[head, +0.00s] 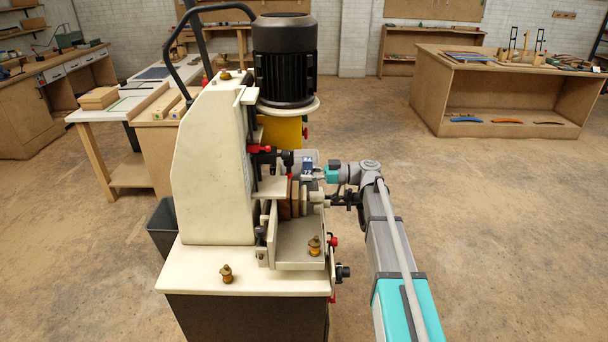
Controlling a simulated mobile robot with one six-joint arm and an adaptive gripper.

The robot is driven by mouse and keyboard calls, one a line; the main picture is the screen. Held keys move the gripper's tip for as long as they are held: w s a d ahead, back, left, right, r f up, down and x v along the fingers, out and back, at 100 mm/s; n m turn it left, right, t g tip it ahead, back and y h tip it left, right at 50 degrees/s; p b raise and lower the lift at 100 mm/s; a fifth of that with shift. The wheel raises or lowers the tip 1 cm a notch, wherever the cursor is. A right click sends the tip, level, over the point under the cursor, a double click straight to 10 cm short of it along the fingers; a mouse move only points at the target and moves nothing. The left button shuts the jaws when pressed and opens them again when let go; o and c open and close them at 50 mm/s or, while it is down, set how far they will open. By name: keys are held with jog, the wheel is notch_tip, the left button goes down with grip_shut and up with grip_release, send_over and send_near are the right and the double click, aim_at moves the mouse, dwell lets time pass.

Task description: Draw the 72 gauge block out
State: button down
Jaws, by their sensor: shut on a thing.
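The 72 gauge block (307,167) is a small blue block with a pale number on it, at the cream machine, just right of its red-tipped clamp. My gripper (317,174) reaches in from the right and is shut on the block. The fingertips are small and partly hidden. The lower part of the block is hidden, so I cannot tell how far it sits inside the machine.
The cream machine (212,160) with its black motor (284,60) stands in front of me. Brown wooden pieces (290,200) stand below the block. A metal tray (300,244) and brass knobs are nearer. Workbenches line the back; the floor at right is clear.

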jog(key=shift+d, duration=0.9)
jog(key=shift+r, duration=0.15)
